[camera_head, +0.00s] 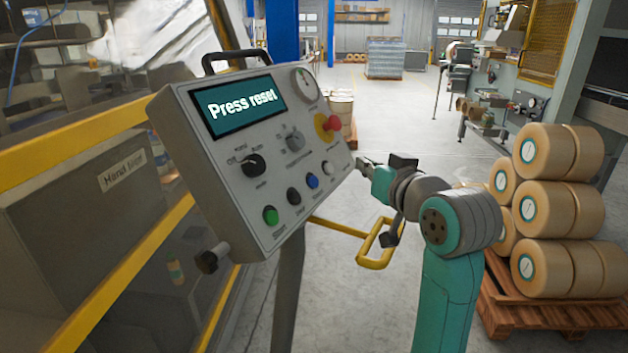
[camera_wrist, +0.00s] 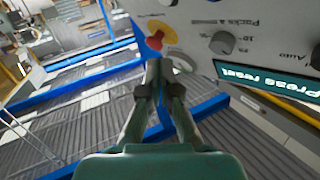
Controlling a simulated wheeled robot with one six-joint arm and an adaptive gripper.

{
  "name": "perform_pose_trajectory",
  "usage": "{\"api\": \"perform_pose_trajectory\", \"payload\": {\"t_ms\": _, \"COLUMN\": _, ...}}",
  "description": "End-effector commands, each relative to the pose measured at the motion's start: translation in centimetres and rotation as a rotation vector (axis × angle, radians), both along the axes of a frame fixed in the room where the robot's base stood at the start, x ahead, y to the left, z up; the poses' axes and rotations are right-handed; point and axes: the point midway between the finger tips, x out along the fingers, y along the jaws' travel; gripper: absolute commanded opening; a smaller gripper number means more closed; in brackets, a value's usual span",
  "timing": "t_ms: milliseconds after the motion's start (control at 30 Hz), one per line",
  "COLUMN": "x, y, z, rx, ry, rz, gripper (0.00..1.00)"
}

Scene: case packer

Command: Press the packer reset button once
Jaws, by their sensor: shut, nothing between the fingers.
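The packer's control panel (camera_head: 225,150) is a grey box on a post, and its screen (camera_head: 240,103) reads "Press reset". Its lower row has a green button (camera_head: 271,215), a black button (camera_head: 294,196), a blue button (camera_head: 312,181) and a white button (camera_head: 328,168). Their small labels are too blurred to tell which is reset. My gripper (camera_head: 360,162) is shut and empty, just right of the panel near the white button. In the wrist view my gripper's fingertips (camera_wrist: 158,64) appear close to the red stop knob (camera_wrist: 154,40); contact cannot be told.
A red stop knob on a yellow base (camera_head: 328,124) and a selector knob (camera_head: 254,165) stick out of the panel. A yellow handle (camera_head: 376,260) juts out below my gripper. Stacked rolls (camera_head: 545,210) stand on a pallet at right.

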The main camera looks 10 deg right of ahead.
Motion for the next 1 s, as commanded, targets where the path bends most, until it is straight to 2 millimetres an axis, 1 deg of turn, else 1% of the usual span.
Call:
{"api": "perform_pose_trajectory", "payload": {"t_ms": 233, "x": 0.7, "y": 0.9, "z": -0.7, "rx": 0.0, "ry": 0.001, "rz": 0.001, "gripper": 0.0}}
{"api": "perform_pose_trajectory", "payload": {"t_ms": 700, "x": 4.0, "y": 4.6, "z": -3.6, "rx": 0.0, "ry": 0.002, "rz": 0.001, "gripper": 0.0}}
{"api": "perform_pose_trajectory", "payload": {"t_ms": 833, "x": 4.6, "y": 5.3, "z": -4.1, "rx": 0.0, "ry": 0.001, "rz": 0.001, "gripper": 0.0}}
{"api": "perform_pose_trajectory", "payload": {"t_ms": 1000, "x": 5.0, "y": 5.7, "z": -4.4, "rx": 0.0, "ry": 0.001, "rz": 0.0, "gripper": 0.0}}
